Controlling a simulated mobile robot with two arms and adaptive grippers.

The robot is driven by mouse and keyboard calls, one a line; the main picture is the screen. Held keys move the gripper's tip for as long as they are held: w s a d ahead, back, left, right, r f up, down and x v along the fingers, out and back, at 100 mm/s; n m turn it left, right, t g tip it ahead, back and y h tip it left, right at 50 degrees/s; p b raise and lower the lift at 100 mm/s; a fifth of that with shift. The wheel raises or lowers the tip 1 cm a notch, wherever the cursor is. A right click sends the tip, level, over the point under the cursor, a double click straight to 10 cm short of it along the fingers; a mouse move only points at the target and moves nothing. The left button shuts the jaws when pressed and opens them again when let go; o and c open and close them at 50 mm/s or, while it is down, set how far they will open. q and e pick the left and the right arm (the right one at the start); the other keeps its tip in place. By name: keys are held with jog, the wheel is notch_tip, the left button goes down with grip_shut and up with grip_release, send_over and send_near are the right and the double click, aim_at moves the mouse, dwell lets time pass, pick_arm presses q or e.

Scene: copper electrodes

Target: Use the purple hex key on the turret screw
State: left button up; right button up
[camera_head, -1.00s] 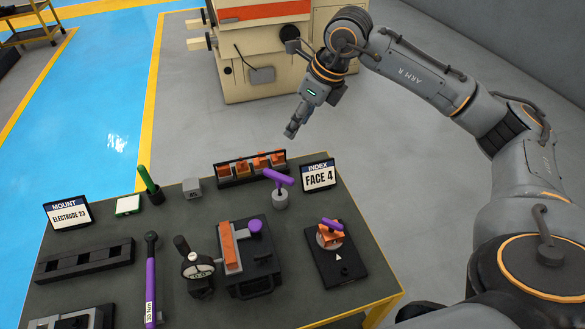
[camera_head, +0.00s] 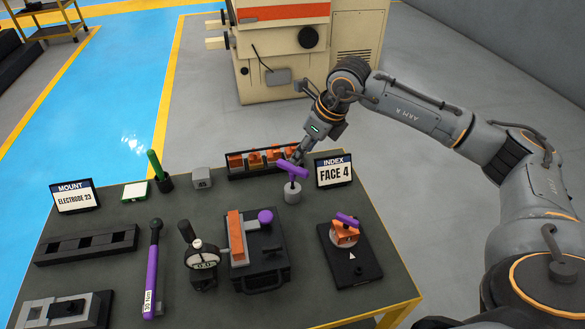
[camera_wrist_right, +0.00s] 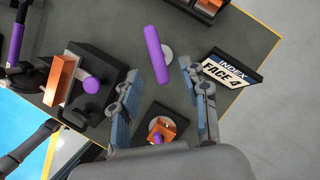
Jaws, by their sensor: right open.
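The purple T-handled hex key (camera_head: 293,170) stands in a round grey holder (camera_head: 292,194), left of the INDEX sign. In the right wrist view its purple handle (camera_wrist_right: 153,42) lies just ahead of and between my fingertips. My right gripper (camera_head: 300,153) is open and empty, at the far side of the key; in the right wrist view its fingers (camera_wrist_right: 160,70) are spread. The turret (camera_head: 345,236) is an orange block with a purple piece on top, on a black base (camera_head: 352,270). I cannot make out its screw. My left gripper is not in view.
The INDEX sign (camera_head: 334,171), reading FACE 4, stands close right of the key. A black rack (camera_head: 236,174) with orange electrodes is behind it. A black fixture (camera_head: 262,272) with a purple knob, a dial gauge (camera_head: 201,258) and a purple-handled wrench (camera_head: 152,270) are nearer.

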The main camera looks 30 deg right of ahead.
aim_at(293, 166)
jog(key=shift+x, duration=1)
jog(key=shift+w+a+f+p, duration=0.25)
jog(key=shift+f+p, duration=0.2)
jog(key=shift+p, duration=0.15)
jog(key=p+x, duration=0.1)
jog(key=x, duration=0.2)
jog(key=shift+a+f+p, duration=0.25)
jog(key=shift+f+p, duration=0.05)
jog(key=shift+w+f, duration=0.15)
jog(key=shift+f, duration=0.2)
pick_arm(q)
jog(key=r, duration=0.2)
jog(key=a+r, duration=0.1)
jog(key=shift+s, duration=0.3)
pick_arm(e)
jog(key=shift+c, duration=0.5)
grip_shut()
